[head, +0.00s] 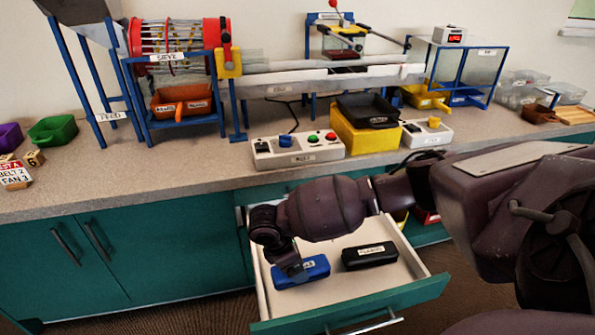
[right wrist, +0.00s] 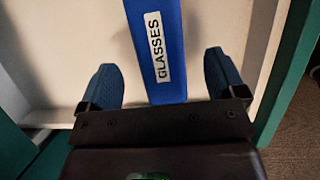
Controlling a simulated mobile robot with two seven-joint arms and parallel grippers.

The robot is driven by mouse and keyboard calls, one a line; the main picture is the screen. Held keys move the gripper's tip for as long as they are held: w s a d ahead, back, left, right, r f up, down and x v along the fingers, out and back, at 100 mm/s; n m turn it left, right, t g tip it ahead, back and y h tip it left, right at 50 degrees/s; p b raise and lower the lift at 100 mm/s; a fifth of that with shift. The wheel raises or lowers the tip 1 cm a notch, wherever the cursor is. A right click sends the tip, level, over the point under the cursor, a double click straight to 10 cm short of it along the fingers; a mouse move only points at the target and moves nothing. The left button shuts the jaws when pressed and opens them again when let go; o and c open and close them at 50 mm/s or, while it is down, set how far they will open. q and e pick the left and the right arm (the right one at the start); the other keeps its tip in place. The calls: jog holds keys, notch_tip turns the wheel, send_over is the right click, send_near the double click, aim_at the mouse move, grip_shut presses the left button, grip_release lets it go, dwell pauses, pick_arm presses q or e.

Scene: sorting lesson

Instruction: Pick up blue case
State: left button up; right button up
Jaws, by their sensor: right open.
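The blue case (head: 318,271) lies in an open drawer, to the left of a black case (head: 369,256). In the right wrist view the blue case (right wrist: 155,25) has a white label reading GLASSES. My right gripper (head: 291,268) is over the left part of the blue case and hides some of it. In the right wrist view my right gripper (right wrist: 163,80) is open, one finger on each side of the case, with a gap on both sides. My left gripper is not in view.
The open drawer (head: 419,279) has a white inside and a teal front. The counter (head: 190,165) above holds a control box (head: 298,150), a yellow block (head: 362,138) with a black tray (head: 368,110), and a red sieve drum (head: 178,38). Wooden blocks (head: 15,175) stand at the left.

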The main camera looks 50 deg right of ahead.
jog(key=b+x, duration=0.2)
jog(key=x, duration=0.2)
jog(key=shift+a+f, duration=0.15)
jog(key=shift+f, duration=0.05)
jog(key=shift+d+f, duration=0.2)
jog(key=shift+f, duration=0.2)
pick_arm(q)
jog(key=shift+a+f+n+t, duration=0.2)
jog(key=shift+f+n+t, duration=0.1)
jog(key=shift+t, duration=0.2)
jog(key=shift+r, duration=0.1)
pick_arm(e)
jog(key=shift+r, duration=0.1)
